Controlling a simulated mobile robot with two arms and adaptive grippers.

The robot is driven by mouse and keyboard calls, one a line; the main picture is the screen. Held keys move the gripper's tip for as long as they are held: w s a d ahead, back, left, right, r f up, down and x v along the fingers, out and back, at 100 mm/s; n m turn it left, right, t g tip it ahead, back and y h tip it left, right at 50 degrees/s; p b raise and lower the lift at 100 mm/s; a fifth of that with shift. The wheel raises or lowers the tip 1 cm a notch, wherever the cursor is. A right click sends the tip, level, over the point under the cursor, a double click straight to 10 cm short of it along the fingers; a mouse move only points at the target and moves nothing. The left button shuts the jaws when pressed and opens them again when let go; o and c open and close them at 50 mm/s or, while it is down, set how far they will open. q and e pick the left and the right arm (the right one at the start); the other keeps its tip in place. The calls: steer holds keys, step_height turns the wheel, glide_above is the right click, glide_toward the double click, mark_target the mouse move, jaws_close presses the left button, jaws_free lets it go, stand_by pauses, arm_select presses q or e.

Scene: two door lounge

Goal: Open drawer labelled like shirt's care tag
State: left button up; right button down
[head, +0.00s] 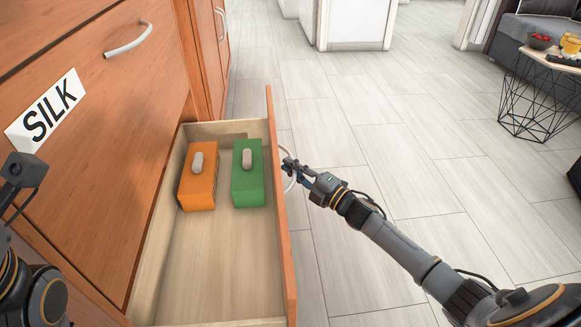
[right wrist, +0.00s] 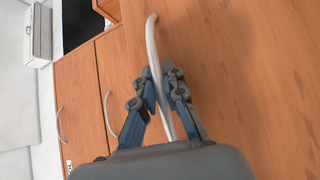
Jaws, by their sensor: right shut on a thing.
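An orange-brown wooden drawer (head: 278,205) stands pulled out from the cabinet in the head view. A white label reading SILK (head: 45,110) is on the closed front above it. My right gripper (head: 292,168) is shut on the open drawer's curved handle (head: 285,182), at the outer side of its front. In the right wrist view the fingers close around the pale handle (right wrist: 153,45). The open drawer's own label and the shirt's care tag are not visible. My left arm shows at the left edge of the head view, but its fingertips do not.
An orange box (head: 197,190) and a green box (head: 248,190) lie in the drawer, each with a pale rounded piece on top. The tiled floor to the right is clear up to a wire-legged table (head: 540,95).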

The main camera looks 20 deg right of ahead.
steer(key=c, duration=1.7)
jaws_free()
steer(key=v, duration=1.2)
steer(key=shift+d, duration=0.1)
